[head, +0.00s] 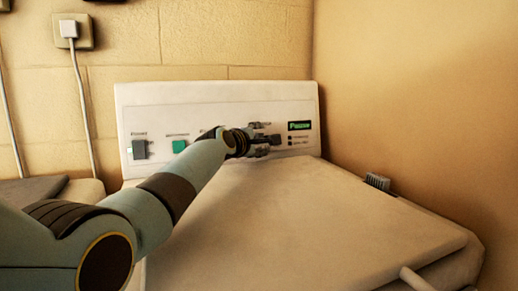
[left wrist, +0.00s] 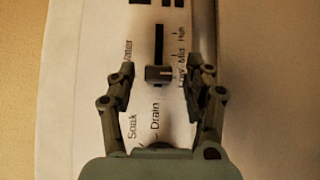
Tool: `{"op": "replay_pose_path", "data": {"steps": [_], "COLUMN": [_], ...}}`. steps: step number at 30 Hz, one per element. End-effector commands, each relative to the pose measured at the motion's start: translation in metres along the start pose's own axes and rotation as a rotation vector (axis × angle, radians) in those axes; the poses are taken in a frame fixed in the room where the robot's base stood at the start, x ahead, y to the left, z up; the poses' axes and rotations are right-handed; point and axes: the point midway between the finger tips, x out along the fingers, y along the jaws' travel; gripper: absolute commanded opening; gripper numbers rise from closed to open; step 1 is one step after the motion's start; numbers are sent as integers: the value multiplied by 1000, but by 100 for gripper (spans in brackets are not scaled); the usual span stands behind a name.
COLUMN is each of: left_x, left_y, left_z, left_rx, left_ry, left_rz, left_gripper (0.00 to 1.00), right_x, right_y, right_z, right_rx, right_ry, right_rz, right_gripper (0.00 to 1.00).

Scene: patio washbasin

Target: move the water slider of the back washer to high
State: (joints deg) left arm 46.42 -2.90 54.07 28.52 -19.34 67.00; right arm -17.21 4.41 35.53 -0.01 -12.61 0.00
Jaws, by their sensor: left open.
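The white washer's control panel (head: 220,118) stands upright at the back of its lid in the head view. My left gripper (head: 264,132) is at the right half of the panel, its arm crossing from the lower left. In the left wrist view, the water slider's grey knob (left wrist: 159,75) sits at the lower end of its dark slot (left wrist: 158,42), beside the Low mark. Mid and High are printed farther up. My left gripper (left wrist: 160,77) is open, one finger on each side of the knob, with visible gaps. My right gripper is out of view.
A green display (head: 299,126) is right of my gripper on the panel. A power switch (head: 139,150) and green knob (head: 179,146) are at its left. The lid (head: 300,210) is clear. A wall (head: 420,100) closes the right side. A dark brush-like object (head: 377,182) lies near it.

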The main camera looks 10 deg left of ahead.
Motion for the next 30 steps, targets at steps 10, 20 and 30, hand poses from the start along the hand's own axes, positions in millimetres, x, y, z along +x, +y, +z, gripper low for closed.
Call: {"op": "replay_pose_path", "data": {"steps": [10, 20, 30], "left_x": [1, 1, 3], "left_y": [1, 1, 1], "left_z": [0, 0, 2], "left_rx": [0, 1, 0], "left_ry": [0, 0, 0], "left_rz": [1, 1, 0], "left_gripper": [44, 1, 0], "right_x": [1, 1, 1], "right_y": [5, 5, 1], "right_z": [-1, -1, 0], "right_rx": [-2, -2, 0], "right_ry": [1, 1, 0], "right_rz": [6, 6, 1], "right_gripper": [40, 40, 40]}}
